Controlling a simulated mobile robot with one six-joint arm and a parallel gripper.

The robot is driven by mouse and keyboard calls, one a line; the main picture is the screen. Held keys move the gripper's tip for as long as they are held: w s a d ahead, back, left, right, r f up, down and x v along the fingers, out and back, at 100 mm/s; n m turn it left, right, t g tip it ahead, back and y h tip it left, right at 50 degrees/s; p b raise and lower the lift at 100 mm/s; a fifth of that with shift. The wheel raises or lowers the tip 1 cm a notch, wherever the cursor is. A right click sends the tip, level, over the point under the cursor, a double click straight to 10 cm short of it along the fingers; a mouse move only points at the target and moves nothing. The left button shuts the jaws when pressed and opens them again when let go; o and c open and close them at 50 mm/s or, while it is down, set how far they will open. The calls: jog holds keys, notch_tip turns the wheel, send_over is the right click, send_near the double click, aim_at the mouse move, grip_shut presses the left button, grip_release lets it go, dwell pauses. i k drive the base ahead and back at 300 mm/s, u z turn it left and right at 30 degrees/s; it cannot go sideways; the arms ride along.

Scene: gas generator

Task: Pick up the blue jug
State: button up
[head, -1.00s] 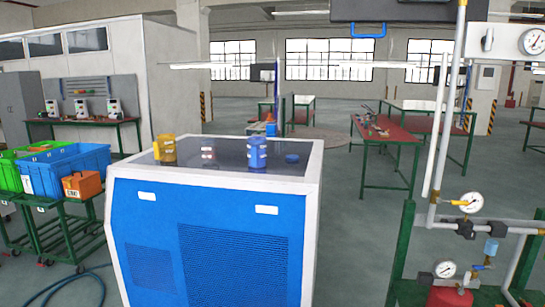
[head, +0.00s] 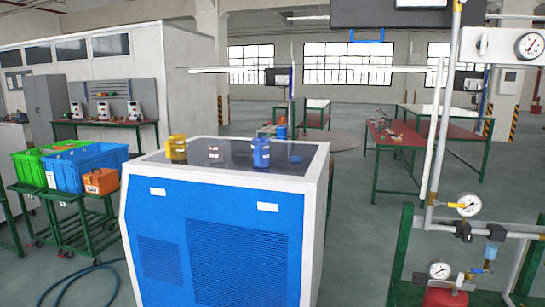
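The blue jug (head: 261,152) stands upright on the dark top of the blue and white generator cabinet (head: 222,240), towards its right side. A yellow jug (head: 177,148) stands on the same top at the left. A small pale item or reflection (head: 214,152) shows between them. My gripper is not in view.
A green cart (head: 70,205) with a blue crate (head: 85,168), a green crate (head: 32,167) and an orange box (head: 101,181) stands left. Pipes and gauges (head: 468,205) stand right. Red-topped tables (head: 397,133) stand behind.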

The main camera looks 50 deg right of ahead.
aim_at(260, 145)
jog(key=u, duration=0.15)
jog(key=i, duration=0.9)
jog(key=z, duration=0.1)
